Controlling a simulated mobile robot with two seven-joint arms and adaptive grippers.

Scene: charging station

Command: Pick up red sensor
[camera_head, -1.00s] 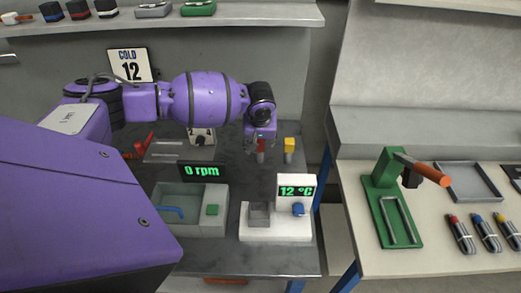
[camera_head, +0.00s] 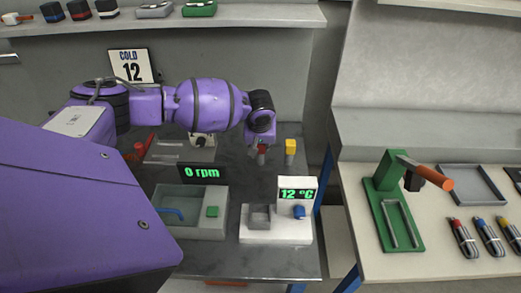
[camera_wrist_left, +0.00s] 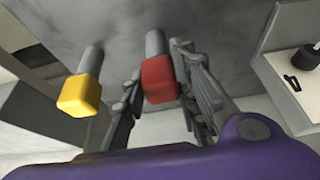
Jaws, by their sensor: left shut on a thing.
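The red sensor (camera_wrist_left: 160,80) has a red block head on a grey shaft. In the head view the red sensor (camera_head: 261,151) shows just under my left gripper (camera_head: 262,142), at the back right of the dark bench. In the left wrist view the fingers of my left gripper (camera_wrist_left: 163,72) lie on both sides of the sensor, shut on it. I cannot tell whether the shaft touches the bench. My right gripper is not in view.
A yellow sensor (camera_head: 290,147) stands close by to the right. A white 12 °C unit (camera_head: 283,232) and a grey 0 rpm unit (camera_head: 200,232) stand nearer the front. A green press (camera_head: 395,205) is on the right table.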

